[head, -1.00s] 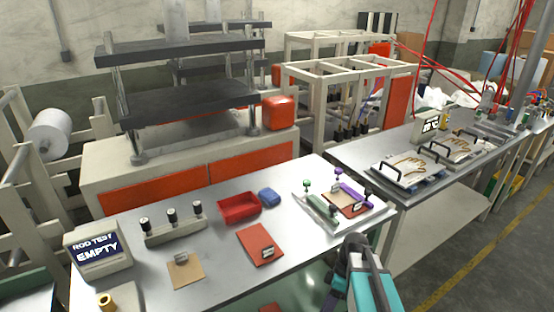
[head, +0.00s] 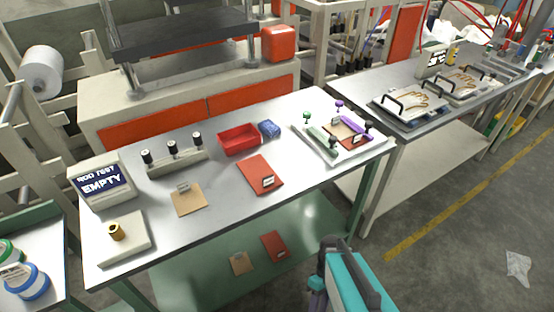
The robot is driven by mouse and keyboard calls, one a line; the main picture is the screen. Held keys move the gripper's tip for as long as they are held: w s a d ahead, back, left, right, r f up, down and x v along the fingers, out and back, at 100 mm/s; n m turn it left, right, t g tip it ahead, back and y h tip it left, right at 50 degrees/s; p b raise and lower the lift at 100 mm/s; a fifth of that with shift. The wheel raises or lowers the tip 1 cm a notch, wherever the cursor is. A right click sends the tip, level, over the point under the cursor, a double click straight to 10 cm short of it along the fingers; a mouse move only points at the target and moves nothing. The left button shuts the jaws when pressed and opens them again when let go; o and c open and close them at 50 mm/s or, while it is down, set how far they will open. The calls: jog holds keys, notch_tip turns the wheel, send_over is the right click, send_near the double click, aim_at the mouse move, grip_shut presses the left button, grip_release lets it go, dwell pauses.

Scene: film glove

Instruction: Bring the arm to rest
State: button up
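My arm shows at the bottom, right of centre, as a teal link (head: 352,280) with dark grey parts at its upper and left sides. It is in front of the workbench, over the floor. I cannot make out my gripper's fingertips, so I cannot see whether it is open or shut. No held object can be seen.
The metal workbench (head: 225,215) carries a test box reading EMPTY (head: 100,182), a red bin (head: 238,139), a red pouch (head: 260,174) and a white tray (head: 345,150). A second bench (head: 400,80) stands behind to the right.

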jog(key=s+d+f+m+t+h, duration=0.1)
jog(key=s+d+f+m, duration=0.1)
jog(key=f+m, duration=0.3)
jog(key=d+m, duration=0.1)
jog(key=m, duration=0.2)
jog(key=shift+d+f+m+t+h, duration=0.15)
jog(key=shift+f+m+t+h, duration=0.15)
jog(key=shift+f+t+h, duration=0.1)
jog(key=shift+s, duration=0.1)
dwell(1.9)
jog(key=shift+c, duration=1.2)
